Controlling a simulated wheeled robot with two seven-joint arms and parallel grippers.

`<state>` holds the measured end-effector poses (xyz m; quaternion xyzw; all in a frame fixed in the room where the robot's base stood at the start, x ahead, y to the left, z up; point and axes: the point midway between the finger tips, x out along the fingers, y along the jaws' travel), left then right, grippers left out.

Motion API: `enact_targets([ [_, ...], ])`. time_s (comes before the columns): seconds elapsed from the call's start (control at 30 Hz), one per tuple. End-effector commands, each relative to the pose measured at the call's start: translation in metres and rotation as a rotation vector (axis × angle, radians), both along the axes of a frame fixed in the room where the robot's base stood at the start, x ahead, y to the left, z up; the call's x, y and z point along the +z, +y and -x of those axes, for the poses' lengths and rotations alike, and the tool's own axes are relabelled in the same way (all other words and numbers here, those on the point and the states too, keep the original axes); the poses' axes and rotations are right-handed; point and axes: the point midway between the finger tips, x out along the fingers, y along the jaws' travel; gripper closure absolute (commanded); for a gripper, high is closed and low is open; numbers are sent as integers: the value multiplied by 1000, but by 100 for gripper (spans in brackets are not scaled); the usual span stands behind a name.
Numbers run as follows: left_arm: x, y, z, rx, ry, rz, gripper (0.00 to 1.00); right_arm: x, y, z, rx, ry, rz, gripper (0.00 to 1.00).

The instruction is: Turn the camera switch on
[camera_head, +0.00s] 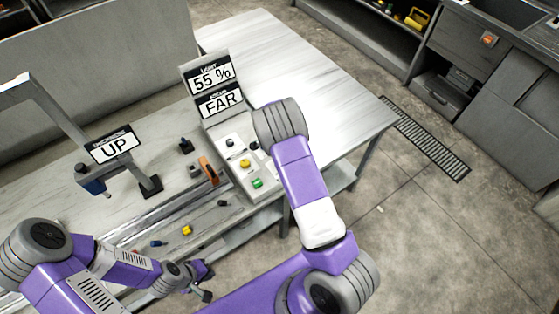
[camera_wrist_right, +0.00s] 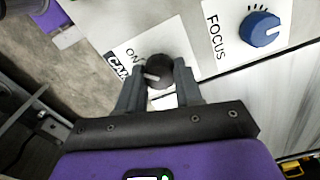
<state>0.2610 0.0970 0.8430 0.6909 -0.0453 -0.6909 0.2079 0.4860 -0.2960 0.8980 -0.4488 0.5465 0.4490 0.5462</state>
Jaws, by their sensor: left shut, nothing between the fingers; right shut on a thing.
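The camera switch is a round black knob (camera_wrist_right: 160,70) on a white plate in the right wrist view. Its white mark points to the left of the picture, and the letters "ON" and a partly covered "CAM" label stand beside it. My right gripper (camera_wrist_right: 160,84) is shut on the knob, one finger on each side. In the head view the purple right arm hides this gripper and the knob over the control box (camera_head: 257,192). My left gripper (camera_head: 205,279) is shut and empty at the front of the table, away from the box.
A blue focus knob (camera_wrist_right: 259,29) is near the switch. The box carries yellow (camera_head: 245,164) and green (camera_head: 257,183) buttons, with "55 %" and "FAR" displays (camera_head: 221,101) above. An "UP" sign (camera_head: 114,146) hangs on a frame at left. The table's right part (camera_head: 310,80) is clear.

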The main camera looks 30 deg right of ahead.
Motion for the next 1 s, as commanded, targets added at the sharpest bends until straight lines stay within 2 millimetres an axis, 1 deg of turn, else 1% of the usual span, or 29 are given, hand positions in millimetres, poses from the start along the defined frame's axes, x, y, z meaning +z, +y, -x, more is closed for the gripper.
enact_targets([
  [0.33,0,0,0,0,0,0,100,0,1,0,-6,-1,-2,96],
  [0.37,0,0,0,0,0,0,100,0,1,0,-6,-1,-2,62],
  [0.5,0,0,0,0,0,0,100,0,0,0,-5,-1,-1,41],
  [0.77,0,0,0,0,0,0,100,0,0,0,-4,-1,-1,40],
  [0.83,0,0,0,0,0,0,100,3,0,-1,-4,-2,-1,40],
  [0.93,1,0,0,0,0,0,100,15,0,-1,-4,-4,0,40],
  [1.0,1,0,0,0,0,0,100,27,1,-1,-3,-5,-1,40],
])
